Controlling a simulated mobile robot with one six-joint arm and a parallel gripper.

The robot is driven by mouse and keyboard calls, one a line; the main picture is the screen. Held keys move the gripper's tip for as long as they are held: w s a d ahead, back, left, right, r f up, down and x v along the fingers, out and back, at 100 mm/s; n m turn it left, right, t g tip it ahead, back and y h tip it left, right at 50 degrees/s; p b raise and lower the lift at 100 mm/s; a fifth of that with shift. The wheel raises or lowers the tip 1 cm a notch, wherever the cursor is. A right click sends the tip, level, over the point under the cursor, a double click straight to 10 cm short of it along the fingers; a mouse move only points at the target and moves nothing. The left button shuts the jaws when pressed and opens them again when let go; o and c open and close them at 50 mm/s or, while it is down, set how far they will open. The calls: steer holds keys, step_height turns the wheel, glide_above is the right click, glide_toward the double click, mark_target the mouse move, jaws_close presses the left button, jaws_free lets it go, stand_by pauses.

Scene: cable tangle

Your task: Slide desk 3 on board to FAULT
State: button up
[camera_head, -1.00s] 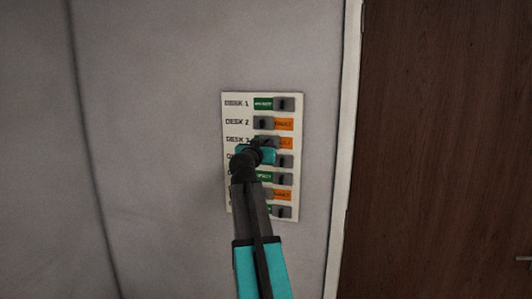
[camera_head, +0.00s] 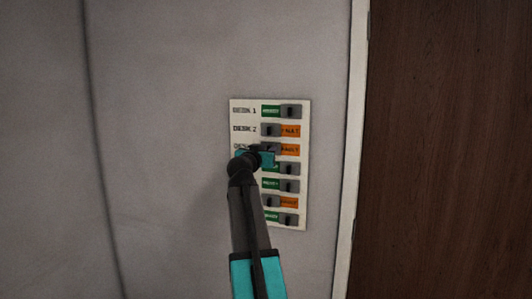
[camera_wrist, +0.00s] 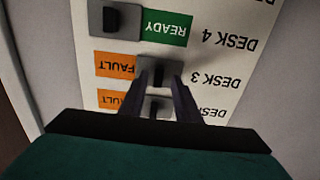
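The white switch board (camera_head: 303,215) hangs on the wall. In the wrist view it is upside down. The desk 3 slider (camera_wrist: 150,64) is a grey plate with a dark knob. It sits beside the DESK 3 lettering, and its orange FAULT label (camera_wrist: 115,65) shows on the far side; that label also shows in the head view (camera_head: 290,149). My gripper (camera_wrist: 159,80) is at the desk 3 row, its two fingers apart on either side of the knob, with gaps visible. Contact cannot be told. In the head view my gripper (camera_head: 265,158) hides part of this row.
The desk 2 slider (camera_head: 270,130) also shows orange. The desk 4 slider (camera_wrist: 112,18) sits at the opposite end, showing green READY (camera_wrist: 165,28). Several more rows lie below. A white door frame (camera_head: 352,150) and brown door (camera_head: 440,150) stand to the right; bare wall is left.

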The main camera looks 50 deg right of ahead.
steer(key=shift+s, duration=0.1)
steer(key=shift+a, duration=0.1)
steer(key=b+v, duration=0.3)
steer(key=v, duration=1)
steer(key=shift+s+a, duration=0.15)
steer(key=shift+a, duration=0.05)
stand_by(0.5)
